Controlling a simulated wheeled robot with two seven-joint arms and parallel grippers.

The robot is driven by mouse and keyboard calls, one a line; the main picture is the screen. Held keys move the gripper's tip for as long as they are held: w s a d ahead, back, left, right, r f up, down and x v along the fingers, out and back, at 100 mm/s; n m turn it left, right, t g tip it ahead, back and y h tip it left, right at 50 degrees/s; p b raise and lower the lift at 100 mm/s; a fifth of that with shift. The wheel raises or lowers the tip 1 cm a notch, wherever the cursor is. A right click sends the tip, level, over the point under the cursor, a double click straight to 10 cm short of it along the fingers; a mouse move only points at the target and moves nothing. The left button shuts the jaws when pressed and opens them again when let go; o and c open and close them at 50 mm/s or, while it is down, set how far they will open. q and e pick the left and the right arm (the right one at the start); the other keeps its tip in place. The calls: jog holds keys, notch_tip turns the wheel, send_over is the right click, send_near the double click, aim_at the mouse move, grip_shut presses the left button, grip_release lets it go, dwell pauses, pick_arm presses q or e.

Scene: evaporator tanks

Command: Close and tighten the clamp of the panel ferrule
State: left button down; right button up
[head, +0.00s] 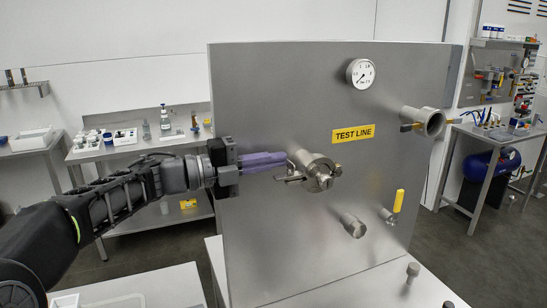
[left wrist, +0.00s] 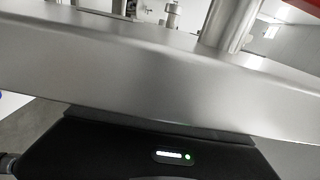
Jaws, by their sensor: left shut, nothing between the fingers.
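The panel ferrule with its clamp (head: 318,172) sticks out from the middle of the steel panel (head: 270,230). The clamp shows small metal parts on its left side, close to my gripper; whether its halves are fully together is too small to tell. My left gripper (head: 284,160) is shut and empty, its purple fingers pointing right with the tips just left of the clamp. I cannot tell whether the tips touch it. In the left wrist view a broad grey metal surface (left wrist: 140,70) fills the middle, and the clamp cannot be made out. My right gripper is not in view.
A round gauge (head: 361,73) and a yellow TEST LINE label (head: 353,134) are on the panel above. A larger pipe end (head: 430,122), a lower stub (head: 353,226) and a yellow-handled valve (head: 398,202) also stick out. A white table (head: 350,290) lies below.

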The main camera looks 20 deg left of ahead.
pick_arm(q)
jog(key=shift+m+g+h, duration=0.3)
jog(key=shift+g, duration=0.1)
jog(key=b+v, duration=0.2)
jog(key=v, duration=0.5)
jog(key=shift+s+a, duration=0.2)
jog(key=shift+a, duration=0.1)
